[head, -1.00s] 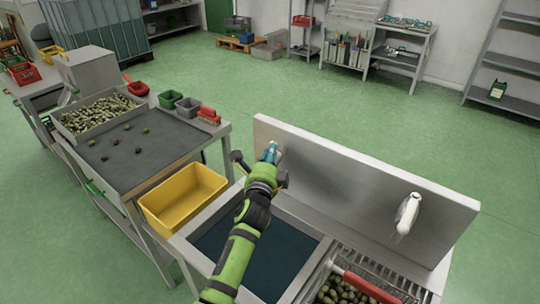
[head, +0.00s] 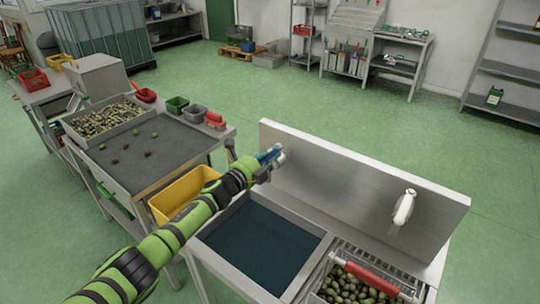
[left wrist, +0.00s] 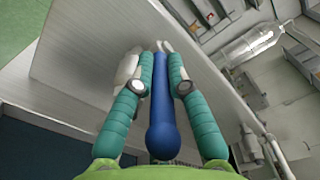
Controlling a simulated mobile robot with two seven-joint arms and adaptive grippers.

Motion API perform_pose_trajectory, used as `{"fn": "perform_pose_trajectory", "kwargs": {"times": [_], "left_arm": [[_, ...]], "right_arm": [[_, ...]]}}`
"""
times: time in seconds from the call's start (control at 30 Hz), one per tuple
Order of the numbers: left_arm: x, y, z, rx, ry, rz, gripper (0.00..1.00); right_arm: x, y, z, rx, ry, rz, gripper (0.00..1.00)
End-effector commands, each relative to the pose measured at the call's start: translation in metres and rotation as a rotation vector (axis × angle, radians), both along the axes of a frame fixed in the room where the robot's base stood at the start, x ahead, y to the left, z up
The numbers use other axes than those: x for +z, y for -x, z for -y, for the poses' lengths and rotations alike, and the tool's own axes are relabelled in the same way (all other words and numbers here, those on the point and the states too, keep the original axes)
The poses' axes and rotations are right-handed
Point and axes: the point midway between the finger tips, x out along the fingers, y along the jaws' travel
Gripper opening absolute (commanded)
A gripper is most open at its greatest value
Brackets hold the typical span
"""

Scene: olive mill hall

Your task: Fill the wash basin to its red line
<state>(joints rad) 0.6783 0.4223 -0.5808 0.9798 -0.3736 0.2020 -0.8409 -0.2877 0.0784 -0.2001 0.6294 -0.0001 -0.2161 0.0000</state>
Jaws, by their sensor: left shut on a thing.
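The wash basin (head: 228,268) is a square sink set in the metal bench. Its inside shows dark blue; I cannot make out the red line or a water level. My left gripper (head: 270,155) is at the tap (head: 280,155) on the basin's metal backboard. In the left wrist view its teal fingers (left wrist: 160,65) are shut on a blue lever (left wrist: 160,120), one finger on each side. The gripper and arm hide much of the tap, and I see no clear stream. My right gripper is not in view.
A white fitting (head: 404,207) hangs on the backboard's right part. A crate of olives (head: 318,297) with a red handle stands right of the basin. A yellow tub (head: 165,205) stands left of it, beside the sorting table (head: 125,180).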

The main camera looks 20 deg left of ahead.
Motion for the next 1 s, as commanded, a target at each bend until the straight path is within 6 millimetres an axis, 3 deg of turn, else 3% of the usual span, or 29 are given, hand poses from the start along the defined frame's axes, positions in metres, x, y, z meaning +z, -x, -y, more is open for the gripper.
{"fn": "perform_pose_trajectory", "kwargs": {"times": [0.2, 0.23, 0.27, 0.3, 0.73, 1.0], "left_arm": [[0.003, 0.000, 0.004, -0.007, 0.003, 0.005, 0.00], [0.003, 0.000, 0.004, -0.007, 0.003, 0.005, 0.24], [0.003, 0.000, 0.004, -0.007, 0.002, 0.006, 0.36], [0.002, 0.000, 0.003, -0.007, 0.002, 0.006, 0.38], [0.001, 0.005, -0.001, -0.001, -0.001, 0.003, 0.38], [-0.001, 0.038, -0.013, -0.002, -0.002, 0.001, 0.38]], "right_arm": [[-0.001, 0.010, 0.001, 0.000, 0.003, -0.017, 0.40], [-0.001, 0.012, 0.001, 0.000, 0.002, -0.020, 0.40], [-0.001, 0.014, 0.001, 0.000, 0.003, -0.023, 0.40], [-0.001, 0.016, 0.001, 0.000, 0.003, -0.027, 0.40], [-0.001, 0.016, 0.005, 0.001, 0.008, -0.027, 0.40], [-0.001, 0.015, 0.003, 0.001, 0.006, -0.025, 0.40]]}}
